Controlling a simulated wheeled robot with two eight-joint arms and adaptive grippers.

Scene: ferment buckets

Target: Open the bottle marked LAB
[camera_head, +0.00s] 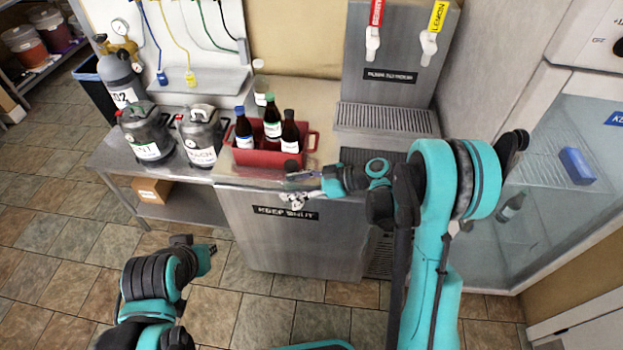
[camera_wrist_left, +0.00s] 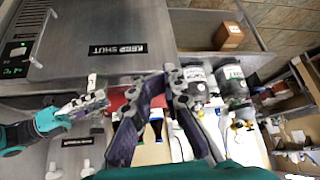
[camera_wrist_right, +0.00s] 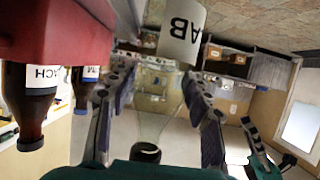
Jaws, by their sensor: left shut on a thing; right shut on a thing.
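The bottle marked LAB (camera_wrist_right: 183,38) is clear glass with a white label reading "AB" in the right wrist view. My right gripper (camera_head: 297,190) is shut around it, holding it just in front of the counter edge. Its dark top (camera_head: 291,165) points up in the head view; I cannot tell how firmly the cap sits. The bottle's label also shows in the left wrist view (camera_wrist_left: 92,80). My left gripper (camera_wrist_left: 167,78) has its fingertips together; what it grips is hidden. It is apart from the LAB bottle.
A red crate (camera_head: 252,158) on the counter holds brown bottles with blue, green and black caps (camera_head: 272,122). A pale bottle (camera_head: 260,88) stands behind it. Two kegs (camera_head: 146,133) stand at the left. Taps and a drip tray (camera_head: 385,118) are at the right.

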